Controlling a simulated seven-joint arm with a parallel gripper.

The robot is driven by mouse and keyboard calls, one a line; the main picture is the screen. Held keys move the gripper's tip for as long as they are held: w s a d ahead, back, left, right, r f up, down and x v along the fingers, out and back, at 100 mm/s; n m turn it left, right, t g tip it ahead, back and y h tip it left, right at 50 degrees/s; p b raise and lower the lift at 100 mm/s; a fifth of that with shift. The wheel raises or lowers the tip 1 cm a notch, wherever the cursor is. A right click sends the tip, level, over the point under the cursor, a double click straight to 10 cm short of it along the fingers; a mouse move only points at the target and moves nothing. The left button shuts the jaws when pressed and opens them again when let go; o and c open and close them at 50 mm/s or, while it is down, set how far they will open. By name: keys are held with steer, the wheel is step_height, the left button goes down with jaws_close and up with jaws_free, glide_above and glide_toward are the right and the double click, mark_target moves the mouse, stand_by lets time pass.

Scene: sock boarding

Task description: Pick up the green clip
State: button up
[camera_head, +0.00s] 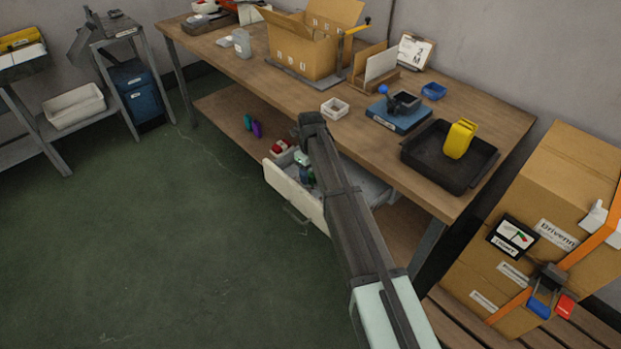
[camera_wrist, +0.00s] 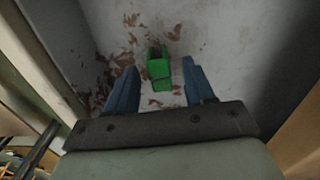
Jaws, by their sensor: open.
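The green clip (camera_wrist: 159,70) lies on the stained grey floor of a compartment in the wrist view. My gripper (camera_wrist: 161,63) is open, its two blue fingers on either side of the clip with a gap on each side. The fingers do not appear to touch it. In the head view my arm reaches over the open drawer (camera_head: 291,197) under the workbench. Small green and blue shapes show in the drawer beside the arm, too small to tell clip from fingers. The arm hides part of the drawer.
The drawer's pale walls stand close around my gripper. A red-and-white object (camera_head: 281,147) is at the drawer's far left. The workbench top (camera_head: 290,92) overhangs the drawer, with a black tray (camera_head: 420,163) near its right end. Green floor (camera_head: 170,240) is clear at left.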

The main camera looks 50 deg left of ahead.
steer(key=shift+f, duration=0.6)
jaws_close()
